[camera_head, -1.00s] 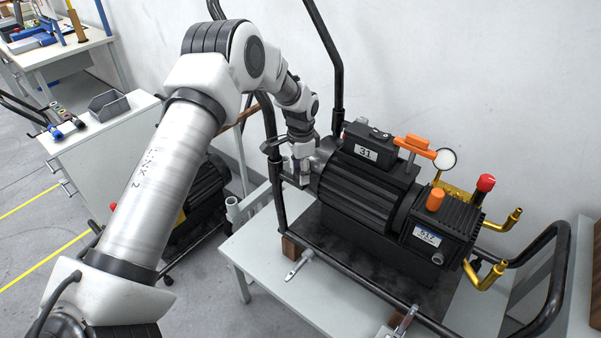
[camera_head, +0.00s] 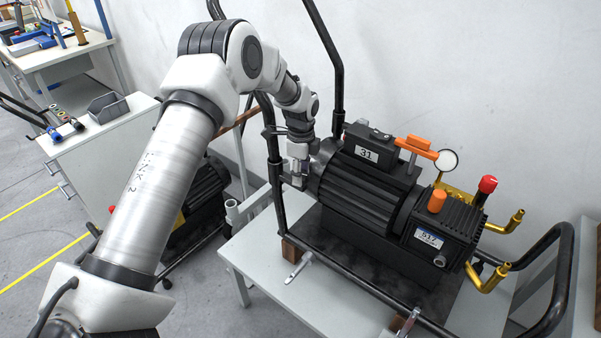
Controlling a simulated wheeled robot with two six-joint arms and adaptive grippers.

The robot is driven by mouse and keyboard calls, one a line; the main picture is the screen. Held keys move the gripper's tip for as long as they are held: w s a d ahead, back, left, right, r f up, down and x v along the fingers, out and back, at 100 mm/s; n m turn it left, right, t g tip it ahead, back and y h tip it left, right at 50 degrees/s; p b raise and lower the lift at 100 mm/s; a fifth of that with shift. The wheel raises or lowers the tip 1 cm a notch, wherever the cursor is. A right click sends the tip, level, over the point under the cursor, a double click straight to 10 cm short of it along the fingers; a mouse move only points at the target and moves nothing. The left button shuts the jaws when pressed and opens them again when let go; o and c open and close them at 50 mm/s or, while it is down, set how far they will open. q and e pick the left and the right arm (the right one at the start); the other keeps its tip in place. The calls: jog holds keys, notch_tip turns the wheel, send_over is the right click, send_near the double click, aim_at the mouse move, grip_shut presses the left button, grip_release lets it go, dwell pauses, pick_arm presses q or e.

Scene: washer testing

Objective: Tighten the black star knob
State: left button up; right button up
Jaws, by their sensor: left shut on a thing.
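My left gripper (camera_head: 296,179) reaches down at the left end of the black pump (camera_head: 365,190), beside the black tube frame's upright. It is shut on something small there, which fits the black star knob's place. The knob itself is hidden by the fingers and too small to make out. The pump carries a label "31", an orange handle (camera_head: 416,147) and an orange cap (camera_head: 437,200). My right gripper is not in view.
The black tube frame (camera_head: 558,275) surrounds the pump on a grey table (camera_head: 262,262). A round gauge (camera_head: 447,161), a red-topped valve (camera_head: 487,185) and brass pipes (camera_head: 487,277) stand at the right. A white cabinet (camera_head: 100,150) is at the left.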

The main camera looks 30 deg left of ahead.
pick_arm(q)
jog(key=shift+f, duration=0.1)
dwell(0.4)
jog(key=o, duration=1.1)
jog(key=shift+d, duration=0.1)
jog(key=shift+o, duration=0.2)
notch_tip(320, 180, up, 12)
jog(key=shift+w, duration=0.1)
